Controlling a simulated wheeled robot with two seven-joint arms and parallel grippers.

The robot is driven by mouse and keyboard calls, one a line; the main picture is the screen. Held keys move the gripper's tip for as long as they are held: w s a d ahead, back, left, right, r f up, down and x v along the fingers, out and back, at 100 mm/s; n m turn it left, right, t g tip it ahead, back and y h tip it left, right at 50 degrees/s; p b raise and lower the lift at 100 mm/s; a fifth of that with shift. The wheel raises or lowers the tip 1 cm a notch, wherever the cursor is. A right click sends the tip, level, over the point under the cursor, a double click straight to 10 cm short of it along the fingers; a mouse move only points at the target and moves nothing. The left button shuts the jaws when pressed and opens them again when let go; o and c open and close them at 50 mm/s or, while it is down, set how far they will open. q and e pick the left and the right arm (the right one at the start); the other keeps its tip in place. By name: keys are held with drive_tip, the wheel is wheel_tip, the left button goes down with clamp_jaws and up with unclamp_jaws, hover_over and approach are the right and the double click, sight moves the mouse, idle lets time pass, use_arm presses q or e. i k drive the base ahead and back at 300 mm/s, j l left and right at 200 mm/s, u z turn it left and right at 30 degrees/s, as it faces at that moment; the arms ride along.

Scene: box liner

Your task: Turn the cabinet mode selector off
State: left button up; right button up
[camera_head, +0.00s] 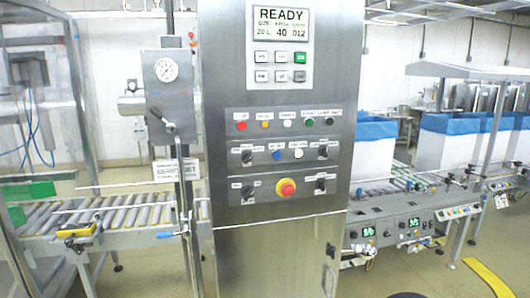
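The steel cabinet (283,225) stands upright in the middle of the head view, its front facing me. Its control panel holds several black selector knobs: one at middle left (247,157), one at middle right (322,151), one at lower left (248,190) and one at lower right (320,185). Their labels are too small to read, so I cannot tell which is the mode selector or how it is set. A red emergency button (286,187) on a yellow ring sits between the lower knobs. Neither of my grippers shows.
A display (282,25) reading READY tops the panel, above coloured lamps. A gauge box (166,82) with a lever stands left of the cabinet. A roller conveyor (120,215) runs left. Blue-lined white boxes (446,150) stand on the right line.

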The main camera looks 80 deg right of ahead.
sight(247, 157)
drive_tip(key=z, duration=3.05)
